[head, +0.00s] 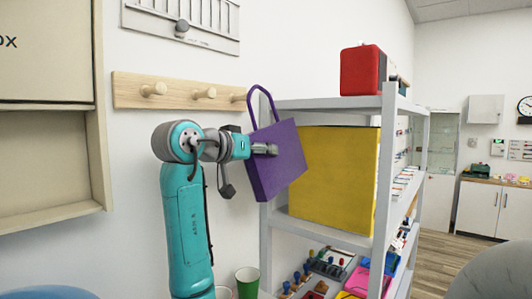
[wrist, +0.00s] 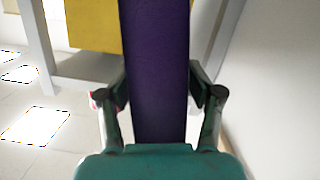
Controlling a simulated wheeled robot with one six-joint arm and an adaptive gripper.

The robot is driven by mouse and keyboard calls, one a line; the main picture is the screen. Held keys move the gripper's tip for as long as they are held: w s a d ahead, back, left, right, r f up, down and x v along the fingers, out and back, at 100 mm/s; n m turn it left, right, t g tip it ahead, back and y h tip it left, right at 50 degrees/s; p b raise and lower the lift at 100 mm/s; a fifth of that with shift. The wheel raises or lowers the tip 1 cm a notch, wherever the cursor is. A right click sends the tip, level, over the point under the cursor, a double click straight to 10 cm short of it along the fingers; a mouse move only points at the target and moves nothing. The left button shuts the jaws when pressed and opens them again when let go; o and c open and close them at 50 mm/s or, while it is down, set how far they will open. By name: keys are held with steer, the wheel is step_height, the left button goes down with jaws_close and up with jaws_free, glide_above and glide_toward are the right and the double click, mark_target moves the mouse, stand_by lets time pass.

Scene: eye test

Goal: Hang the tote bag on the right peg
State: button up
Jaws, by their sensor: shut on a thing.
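The purple tote bag (head: 277,162) is upright and slightly tilted, with its handle loop standing up above it. My gripper (head: 264,149) is shut on the bag's body at its left side. In the wrist view my gripper (wrist: 157,95) has a finger on each side of the bag (wrist: 157,60), which shows as a dark purple strip. The right peg (head: 237,98) is on the wooden rail (head: 178,95), level with the upper handle.
The left peg (head: 153,89) and middle peg (head: 204,93) are bare. A grey shelf unit (head: 340,103) stands close to the right of the bag, with a yellow box (head: 335,175) and a red box (head: 362,70). A green cup (head: 247,282) is below.

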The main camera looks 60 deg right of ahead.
steer(key=w, duration=0.3)
steer(key=w+d+f, duration=0.1)
steer(key=w, duration=0.1)
steer(key=shift+d+f, duration=0.1)
stand_by(0.6)
steer(key=shift+w+f, duration=0.1)
steer(key=shift+f, duration=0.2)
stand_by(0.3)
steer(key=o, duration=1.5)
steer(key=shift+w, duration=0.15)
steer(key=shift+o, duration=0.4)
steer(key=shift+r, duration=0.15)
